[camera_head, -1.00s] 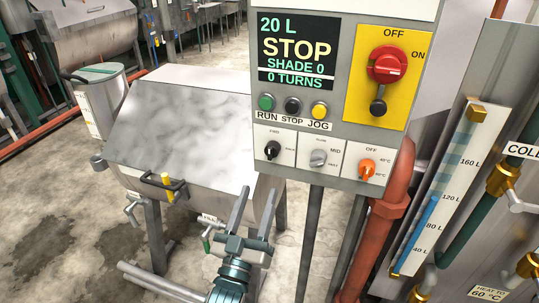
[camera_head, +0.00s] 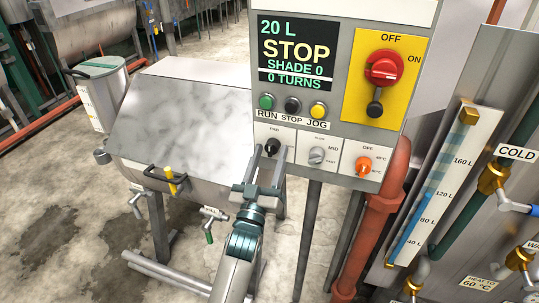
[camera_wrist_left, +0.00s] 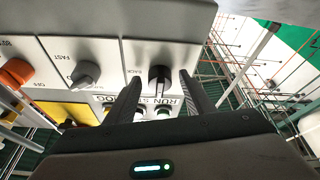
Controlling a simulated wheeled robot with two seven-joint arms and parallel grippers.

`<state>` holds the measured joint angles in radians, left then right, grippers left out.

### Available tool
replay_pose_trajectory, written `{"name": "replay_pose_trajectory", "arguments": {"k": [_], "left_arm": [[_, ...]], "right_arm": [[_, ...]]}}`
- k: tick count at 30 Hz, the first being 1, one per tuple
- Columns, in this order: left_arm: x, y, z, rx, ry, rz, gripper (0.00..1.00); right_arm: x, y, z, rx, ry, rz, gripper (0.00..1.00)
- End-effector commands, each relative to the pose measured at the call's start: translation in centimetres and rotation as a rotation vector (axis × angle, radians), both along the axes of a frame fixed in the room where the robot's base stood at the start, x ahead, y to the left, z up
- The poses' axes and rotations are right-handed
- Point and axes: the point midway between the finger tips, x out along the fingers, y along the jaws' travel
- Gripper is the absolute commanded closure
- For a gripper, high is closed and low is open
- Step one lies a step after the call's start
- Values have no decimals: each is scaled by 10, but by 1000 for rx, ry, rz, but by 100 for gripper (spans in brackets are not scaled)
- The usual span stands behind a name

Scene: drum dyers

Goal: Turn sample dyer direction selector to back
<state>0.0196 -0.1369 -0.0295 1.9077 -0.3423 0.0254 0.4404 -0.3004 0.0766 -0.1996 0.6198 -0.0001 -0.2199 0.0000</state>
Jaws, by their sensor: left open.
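The dyer direction selector is a black knob (camera_head: 272,147) at the lower left of the grey control panel (camera_head: 335,105), with a FWD label above it. In the left wrist view the panel appears upside down, and the same black knob (camera_wrist_left: 160,80) shows beside a BACK label. My left gripper (camera_head: 270,158) is open in front of the knob. In the left wrist view its two fingers (camera_wrist_left: 160,88) stand on either side of the knob with gaps; whether they touch it cannot be told. My right gripper is not in view.
A speed knob (camera_head: 317,156) and an orange knob (camera_head: 364,167) sit to the right on the panel. Green, black and yellow buttons (camera_head: 292,106) lie above. A red main switch (camera_head: 384,68) is at upper right. A metal dyeing drum (camera_head: 180,115) stands at left.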

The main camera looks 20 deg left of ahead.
Motion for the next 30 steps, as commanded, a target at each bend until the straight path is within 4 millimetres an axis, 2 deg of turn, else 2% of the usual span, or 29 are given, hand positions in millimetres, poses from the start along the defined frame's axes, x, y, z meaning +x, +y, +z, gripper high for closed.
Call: {"name": "replay_pose_trajectory", "arguments": {"k": [3,8,9,20,30], "left_arm": [[0,0,0,0,0,0,51],[0,0,0,0,0,0,90],[0,0,0,0,0,0,93],[0,1,0,33,-2,-1,92],[0,3,1,209,-7,-1,92]], "right_arm": [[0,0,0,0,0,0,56],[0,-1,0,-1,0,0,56],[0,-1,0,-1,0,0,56],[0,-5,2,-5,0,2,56],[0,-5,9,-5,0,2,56]]}}
